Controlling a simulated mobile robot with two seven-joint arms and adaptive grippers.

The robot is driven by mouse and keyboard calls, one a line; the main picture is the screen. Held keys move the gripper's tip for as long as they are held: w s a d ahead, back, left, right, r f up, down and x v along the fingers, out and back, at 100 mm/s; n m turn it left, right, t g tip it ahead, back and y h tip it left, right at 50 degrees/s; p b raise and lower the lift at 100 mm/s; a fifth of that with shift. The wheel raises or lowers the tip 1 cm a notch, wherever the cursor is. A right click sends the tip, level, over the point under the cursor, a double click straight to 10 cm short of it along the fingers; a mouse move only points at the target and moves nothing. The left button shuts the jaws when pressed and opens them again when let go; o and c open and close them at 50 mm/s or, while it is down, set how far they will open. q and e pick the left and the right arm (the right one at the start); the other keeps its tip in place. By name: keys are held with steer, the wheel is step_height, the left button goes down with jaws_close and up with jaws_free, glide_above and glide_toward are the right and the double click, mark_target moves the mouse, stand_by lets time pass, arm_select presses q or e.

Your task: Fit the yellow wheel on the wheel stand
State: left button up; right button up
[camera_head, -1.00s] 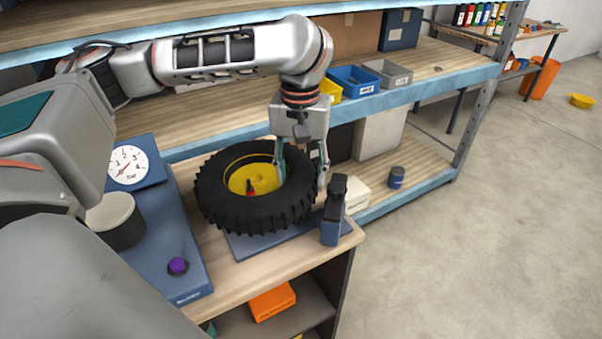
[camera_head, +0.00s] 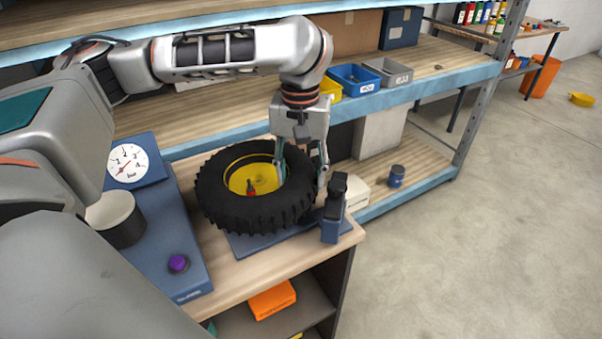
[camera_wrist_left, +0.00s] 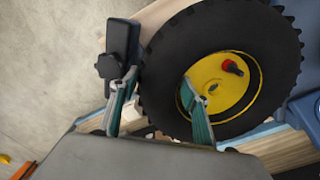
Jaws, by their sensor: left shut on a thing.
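The yellow wheel, a black knobbly tyre (camera_head: 258,207) with a yellow rim, lies nearly flat over the wheel stand, slightly tilted. My left gripper (camera_head: 301,170) is shut on the tyre's right side, one finger inside by the rim and one outside. In the left wrist view the gripper (camera_wrist_left: 160,105) straddles the tyre wall (camera_wrist_left: 165,85). A red-tipped part shows through the rim. The wheel stand has a blue base plate (camera_head: 275,243) and a blue upright with a black knob (camera_head: 332,222) at the right. The wheel hides most of the stand, so I cannot tell whether it is seated. My right gripper is not in view.
A blue panel with a gauge (camera_head: 128,164) and a purple button (camera_head: 178,264) stands left of the wheel. An orange box (camera_head: 272,300) sits below the bench.

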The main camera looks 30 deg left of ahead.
arm_select(q)
steer(key=shift+f, duration=2.65)
stand_by(1.7)
steer(key=o, duration=1.7)
steer(key=shift+s+a, duration=0.1)
steer(key=shift+d, duration=0.2)
steer(key=shift+c, duration=0.8)
steer(key=shift+r, duration=0.3)
steer(key=shift+r, duration=0.5)
steer(key=shift+o, duration=0.2)
steer(key=shift+r, duration=0.25)
